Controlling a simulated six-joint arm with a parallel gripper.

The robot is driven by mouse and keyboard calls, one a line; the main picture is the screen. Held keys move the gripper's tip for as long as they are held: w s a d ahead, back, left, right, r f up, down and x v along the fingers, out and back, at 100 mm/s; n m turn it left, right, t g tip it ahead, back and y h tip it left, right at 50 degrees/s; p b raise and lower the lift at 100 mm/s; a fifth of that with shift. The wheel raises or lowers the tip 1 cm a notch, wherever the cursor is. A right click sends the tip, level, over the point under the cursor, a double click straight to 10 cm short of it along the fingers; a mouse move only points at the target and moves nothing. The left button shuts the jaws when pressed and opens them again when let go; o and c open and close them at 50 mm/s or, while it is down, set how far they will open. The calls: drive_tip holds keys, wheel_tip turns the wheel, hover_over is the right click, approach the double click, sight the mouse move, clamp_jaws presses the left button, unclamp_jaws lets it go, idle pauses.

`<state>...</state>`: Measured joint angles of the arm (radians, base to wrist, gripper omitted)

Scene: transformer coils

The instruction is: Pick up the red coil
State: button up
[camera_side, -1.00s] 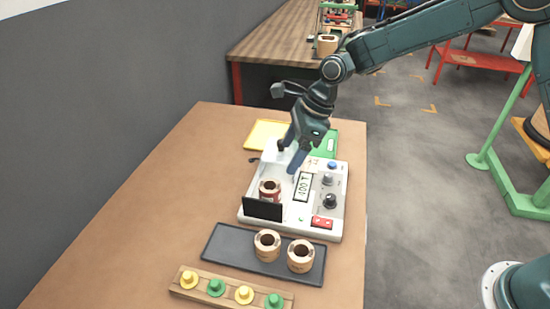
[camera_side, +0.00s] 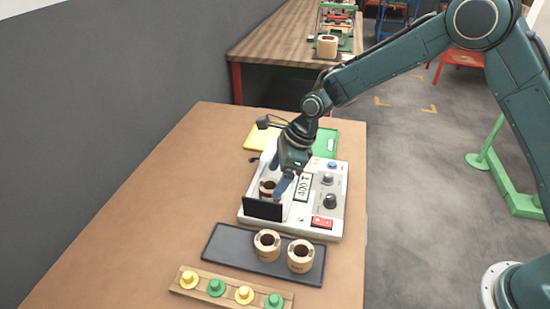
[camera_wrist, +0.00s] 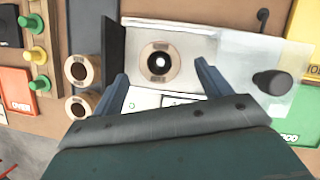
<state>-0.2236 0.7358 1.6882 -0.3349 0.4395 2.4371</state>
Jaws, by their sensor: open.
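The coil on the white tester (camera_side: 325,227) stands upright behind a black panel (camera_side: 263,209). This coil (camera_side: 266,188) shows a reddish side in the side view and a tan top with a dark ring in the wrist view (camera_wrist: 159,61). My gripper (camera_side: 279,190) is low over the tester beside the coil. In the wrist view, my gripper's two blue fingers (camera_wrist: 162,82) are spread apart, one on each side of the coil's near edge, with nothing held. The coil's lower part is hidden by the panel in the side view.
A dark tray (camera_side: 222,244) holds two tan coils (camera_side: 267,245) (camera_side: 300,256) in front of the tester. A wooden strip (camera_side: 230,290) with yellow and green pegs lies nearer. Yellow (camera_side: 258,134) and green (camera_side: 350,138) trays lie behind. The table's left side is bare.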

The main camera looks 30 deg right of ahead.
sight(270, 187)
drive_tip(key=shift+x, duration=2.4)
drive_tip(key=c, duration=1.3)
drive_tip(key=shift+o, duration=0.2)
drive_tip(key=shift+r, duration=0.15)
wheel_tip(270, 187, up, 20)
